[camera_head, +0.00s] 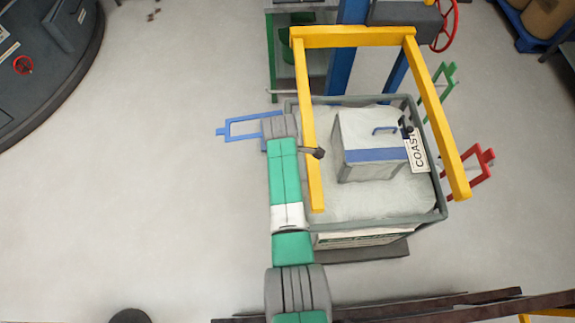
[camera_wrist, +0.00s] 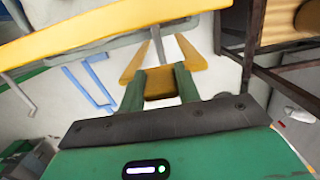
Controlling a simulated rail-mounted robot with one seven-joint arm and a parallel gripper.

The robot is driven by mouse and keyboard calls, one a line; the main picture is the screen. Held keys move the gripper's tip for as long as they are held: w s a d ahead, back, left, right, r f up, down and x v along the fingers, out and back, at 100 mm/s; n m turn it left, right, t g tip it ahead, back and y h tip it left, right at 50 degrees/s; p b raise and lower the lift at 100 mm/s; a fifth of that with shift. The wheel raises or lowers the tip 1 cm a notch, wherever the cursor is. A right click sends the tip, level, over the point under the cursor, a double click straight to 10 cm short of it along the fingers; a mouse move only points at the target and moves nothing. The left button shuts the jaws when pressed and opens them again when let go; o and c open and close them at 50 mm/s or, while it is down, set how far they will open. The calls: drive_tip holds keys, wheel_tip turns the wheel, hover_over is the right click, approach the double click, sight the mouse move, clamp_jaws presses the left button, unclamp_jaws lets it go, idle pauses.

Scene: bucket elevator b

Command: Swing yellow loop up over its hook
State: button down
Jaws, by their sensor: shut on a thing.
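In the wrist view, my gripper (camera_wrist: 160,84) has its two green fingers on the yellow loop (camera_wrist: 190,54), shut on its crossbar. The loop's two side strips stretch away beyond the fingers. In the head view my arm covers the left side of the grey bucket (camera_head: 440,190), and neither the gripper nor this loop can be made out there. A small dark part (camera_head: 316,153) shows beside the yellow frame's left bar; I cannot tell whether it is the loop's hook.
A big yellow frame (camera_head: 350,37) stands over the bucket. A white box (camera_head: 370,145) with a blue band sits on pale material inside. A blue loop (camera_head: 240,128) sticks out left, green (camera_head: 446,82) and red (camera_head: 475,170) loops right.

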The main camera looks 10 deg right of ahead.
drive_tip(key=c, duration=1)
unclamp_jaws()
drive_tip(key=r, duration=0.5)
drive_tip(key=a+r, duration=0.1)
drive_tip(key=r, duration=0.1)
drive_tip(key=shift+r, duration=0.35)
